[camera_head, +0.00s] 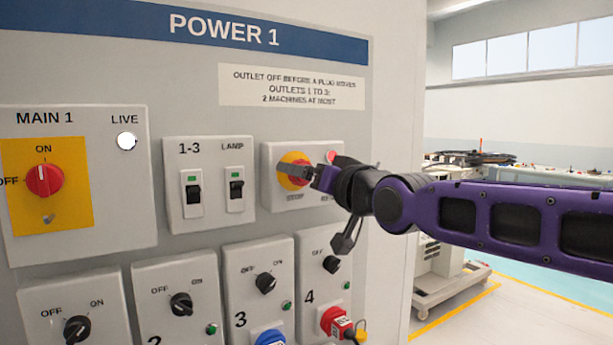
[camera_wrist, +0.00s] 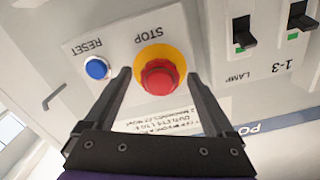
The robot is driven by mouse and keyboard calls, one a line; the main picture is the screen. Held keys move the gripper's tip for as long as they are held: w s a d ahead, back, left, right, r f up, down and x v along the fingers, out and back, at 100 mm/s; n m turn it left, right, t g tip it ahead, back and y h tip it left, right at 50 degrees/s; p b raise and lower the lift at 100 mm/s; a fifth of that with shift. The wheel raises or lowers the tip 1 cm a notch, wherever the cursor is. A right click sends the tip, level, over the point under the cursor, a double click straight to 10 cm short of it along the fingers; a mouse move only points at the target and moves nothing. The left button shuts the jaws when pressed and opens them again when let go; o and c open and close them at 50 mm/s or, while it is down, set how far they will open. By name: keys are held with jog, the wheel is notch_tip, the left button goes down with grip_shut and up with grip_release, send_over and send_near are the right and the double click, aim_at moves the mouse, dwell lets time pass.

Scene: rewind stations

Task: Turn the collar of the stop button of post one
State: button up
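The stop button is a red knob on a yellow round base, on a white box of the POWER 1 panel. It is partly hidden by my gripper in the head view (camera_head: 293,161) and shows clearly in the wrist view (camera_wrist: 158,52), upside down. My gripper (camera_wrist: 158,73) is open, with one finger on each side of the red knob (camera_wrist: 160,80). Gaps show between the fingers and the knob in the wrist view. My gripper (camera_head: 302,173) also shows in the head view, reaching in from the right. I cannot tell whether the fingertips touch the box.
A blue RESET button (camera_wrist: 96,68) sits close beside one finger. The 1-3 and LAMP switch box (camera_head: 208,184) is left of the stop box. Below are rotary switches and a red plug (camera_head: 336,321) under 4. The yellow MAIN 1 switch (camera_head: 45,185) is far left.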

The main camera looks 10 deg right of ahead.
jog(key=v, duration=1.7)
jog(key=shift+s, duration=0.2)
jog(key=s+a+f+g+h+p, duration=0.2)
jog(key=s+f+g+p, duration=0.1)
jog(key=f, duration=0.6)
jog(key=s+a+f+g+h+p, duration=0.3)
jog(key=s+f+g+p, duration=0.1)
jog(key=f+g, duration=0.4)
jog(key=shift+s+a+f+n+g+h, duration=0.35)
jog(key=shift+s+f, duration=0.25)
jog(key=shift+s, duration=0.2)
